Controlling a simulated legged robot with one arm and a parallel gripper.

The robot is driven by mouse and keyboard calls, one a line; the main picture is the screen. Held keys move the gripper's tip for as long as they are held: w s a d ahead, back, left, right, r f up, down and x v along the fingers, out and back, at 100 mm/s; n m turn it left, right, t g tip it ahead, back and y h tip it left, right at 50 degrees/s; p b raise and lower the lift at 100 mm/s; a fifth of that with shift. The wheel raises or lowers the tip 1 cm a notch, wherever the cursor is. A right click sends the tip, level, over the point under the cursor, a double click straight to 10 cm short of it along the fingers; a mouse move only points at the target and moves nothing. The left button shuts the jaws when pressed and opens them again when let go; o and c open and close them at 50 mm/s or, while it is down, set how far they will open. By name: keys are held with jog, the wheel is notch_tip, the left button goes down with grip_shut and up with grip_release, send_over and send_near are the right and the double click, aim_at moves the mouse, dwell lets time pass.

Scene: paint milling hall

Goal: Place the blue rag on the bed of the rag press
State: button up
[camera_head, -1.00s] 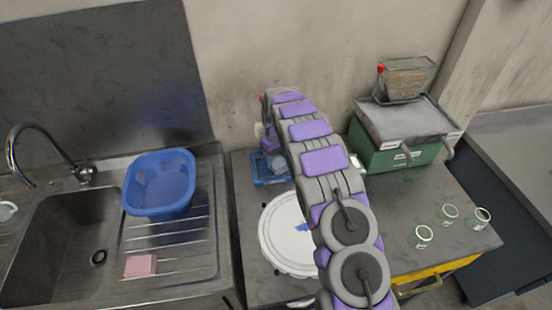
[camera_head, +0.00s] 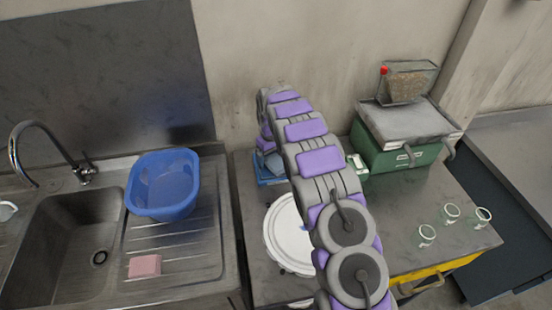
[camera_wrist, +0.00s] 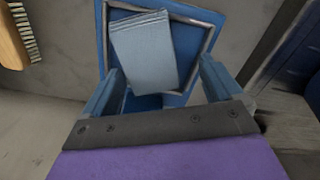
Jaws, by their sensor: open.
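A pale blue folded cloth (camera_wrist: 146,50), which looks like the blue rag, lies in a blue tray (camera_wrist: 103,28) with a grey inner rim in the wrist view. My gripper (camera_wrist: 161,68) is open, its two fingers on either side of the cloth's near end; contact cannot be told. In the head view the blue tray (camera_head: 265,180) and cloth (camera_head: 274,162) are partly hidden behind my arm. A green box-shaped unit (camera_head: 385,155) with a grey flat top and side handles stands at the back right; it may be the rag press.
A white round lid (camera_head: 285,240) lies in front of the tray. Several glass jars (camera_head: 426,234) stand at the table's right. Left are a sink (camera_head: 75,245), blue basin (camera_head: 162,183) and pink sponge (camera_head: 145,265). A brush (camera_wrist: 14,38) lies beside the tray.

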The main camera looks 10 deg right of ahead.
aim_at(277, 160)
jog(key=r, duration=0.2)
jog(key=shift+a+r, duration=0.35)
jog(key=shift+r, duration=0.05)
notch_tip(277, 160, up, 8)
jog(key=d+p, duration=0.1)
jog(key=d, duration=0.2)
jog(key=s+r+m, duration=0.2)
jog(key=s+r, duration=1.1)
jog(key=s, duration=0.5)
jog(key=s+a+m+g, duration=0.1)
jog(key=s+m, duration=0.1)
jog(key=s, duration=3.3)
jog(key=shift+a+f+m+g, duration=0.15)
jog(key=shift+a+m+g, duration=0.15)
jog(key=shift+g, duration=0.1)
